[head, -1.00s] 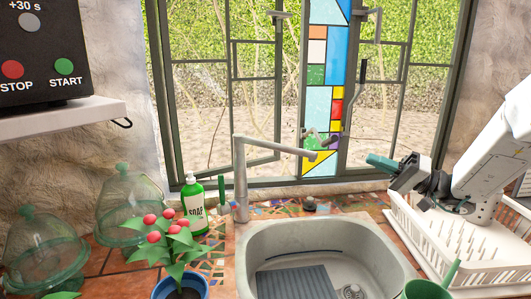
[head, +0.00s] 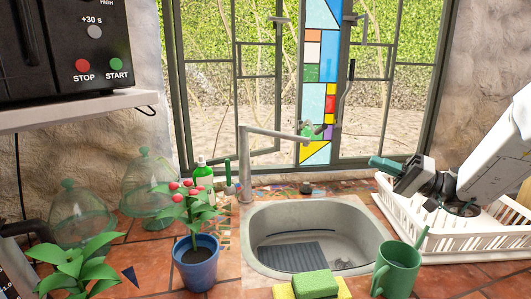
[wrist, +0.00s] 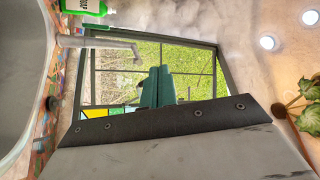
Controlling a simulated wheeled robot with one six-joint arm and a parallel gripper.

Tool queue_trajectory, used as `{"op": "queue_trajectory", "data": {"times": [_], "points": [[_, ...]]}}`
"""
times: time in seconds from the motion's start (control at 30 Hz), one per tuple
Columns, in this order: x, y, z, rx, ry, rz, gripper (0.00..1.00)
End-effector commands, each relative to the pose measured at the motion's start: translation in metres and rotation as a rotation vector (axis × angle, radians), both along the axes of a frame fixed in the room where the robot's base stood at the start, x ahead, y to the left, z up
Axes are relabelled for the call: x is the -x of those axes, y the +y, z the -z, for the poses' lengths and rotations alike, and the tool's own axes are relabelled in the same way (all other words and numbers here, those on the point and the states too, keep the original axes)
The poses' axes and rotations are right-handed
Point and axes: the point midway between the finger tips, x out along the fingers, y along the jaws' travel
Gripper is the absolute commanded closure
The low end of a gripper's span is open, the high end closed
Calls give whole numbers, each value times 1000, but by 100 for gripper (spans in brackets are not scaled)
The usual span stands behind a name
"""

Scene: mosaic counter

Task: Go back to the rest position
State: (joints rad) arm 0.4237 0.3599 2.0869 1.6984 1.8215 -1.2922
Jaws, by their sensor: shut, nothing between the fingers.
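My gripper (head: 384,165) is at the right in the head view, above the left part of the white dish rack (head: 463,240). Its green fingers point left, toward the window. They are closed together with nothing between them. In the wrist view my gripper (wrist: 158,88) shows its green fingers shut in front of the window panes. My white arm reaches in from the right edge of the head view.
The sink (head: 312,236) with its faucet (head: 262,135) lies left of the rack. A green mug (head: 397,268) and a green sponge (head: 316,284) stand in front. A potted plant (head: 196,262), glass domes (head: 82,220) and a soap bottle (head: 203,174) are at left.

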Motion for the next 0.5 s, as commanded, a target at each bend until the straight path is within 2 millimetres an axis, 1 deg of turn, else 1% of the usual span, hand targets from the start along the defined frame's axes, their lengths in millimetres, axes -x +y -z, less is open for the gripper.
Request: {"op": "queue_trajectory", "data": {"times": [0.17,0.27,0.37,0.47,0.5], "points": [[7,9,19,30,153,-63,100],[18,15,35,66,271,-112,100],[35,23,48,124,395,-167,100],[57,33,58,203,519,-222,100],[67,38,62,244,570,-243,100]]}}
